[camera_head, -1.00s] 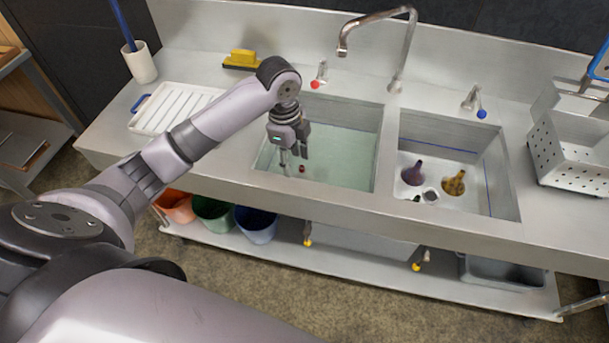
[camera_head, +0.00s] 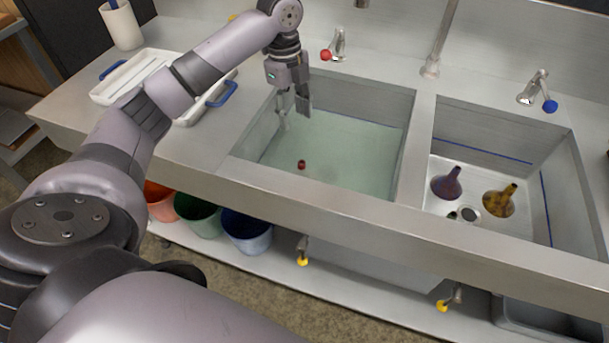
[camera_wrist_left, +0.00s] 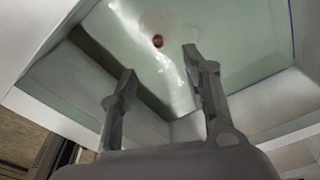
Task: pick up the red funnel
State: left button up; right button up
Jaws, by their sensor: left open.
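A small red piece (camera_head: 301,164), likely the top of the red funnel, shows in the left sink basin, which holds greenish, cloudy water. The rest of it is hidden by the water. It also shows as a small red round spot in the left wrist view (camera_wrist_left: 158,41). My left gripper (camera_head: 294,115) is open and empty above the left part of this basin, up and left of the red piece in the head view. In the left wrist view my left gripper's fingers (camera_wrist_left: 158,62) stand apart with the red spot beyond their tips. My right gripper is not in view.
The right basin (camera_head: 500,150) holds a purple funnel (camera_head: 446,184), a brown-yellow funnel (camera_head: 499,202) and a drain. A metal wall parts the basins. A red-knobbed tap (camera_head: 335,48) and a spout stand behind. A white drying tray (camera_head: 125,82) lies to the left.

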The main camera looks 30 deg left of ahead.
aim_at(301, 162)
pick_arm(q)
jog(key=f, duration=0.3)
jog(key=d+f, duration=0.1)
jog(key=f, duration=0.6)
jog(key=shift+s+d+f, duration=0.2)
jog(key=shift+f, duration=0.15)
jog(key=shift+s+d+f, duration=0.1)
jog(key=shift+d+f, duration=0.1)
jog(key=shift+f, duration=0.7)
jog(key=shift+s+d+f, duration=0.1)
jog(key=shift+d+f, duration=0.15)
jog(key=shift+f, duration=0.7)
jog(key=shift+s+d+f, duration=0.1)
jog(key=shift+d+f, duration=0.1)
jog(key=shift+f, duration=0.7)
jog(key=shift+c, duration=0.6)
grip_shut()
